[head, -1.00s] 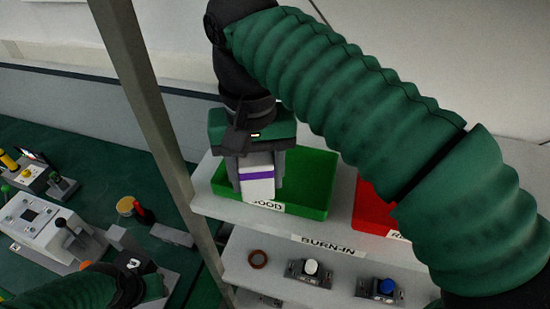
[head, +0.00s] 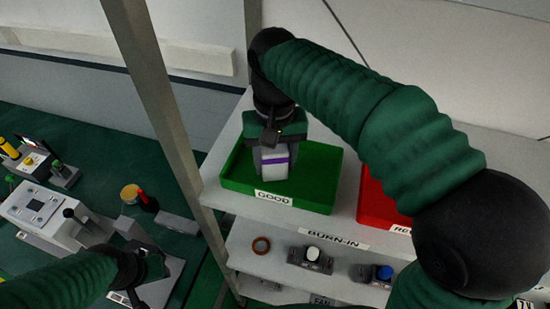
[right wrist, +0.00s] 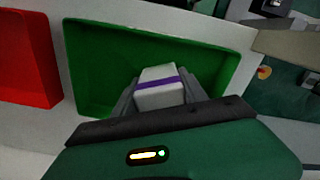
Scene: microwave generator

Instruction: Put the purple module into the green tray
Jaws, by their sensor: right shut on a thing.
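The purple module (head: 275,161) is a white block with a purple band. My right gripper (head: 274,168) is shut on it and holds it over the green tray (head: 322,180), which bears the label GOOD. In the right wrist view the module (right wrist: 160,97) sits between the two fingers, with the green tray (right wrist: 95,65) around and behind it. I cannot tell whether the module touches the tray floor. My left gripper (head: 140,280) is at the lower left, low beside the console; its fingers are not clear.
A red tray (head: 377,205) stands right of the green one on the same shelf, also in the right wrist view (right wrist: 25,60). A post (head: 155,100) rises left of the shelf. A lower shelf labelled BURN-IN holds a white button (head: 313,253) and a blue button (head: 384,272).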

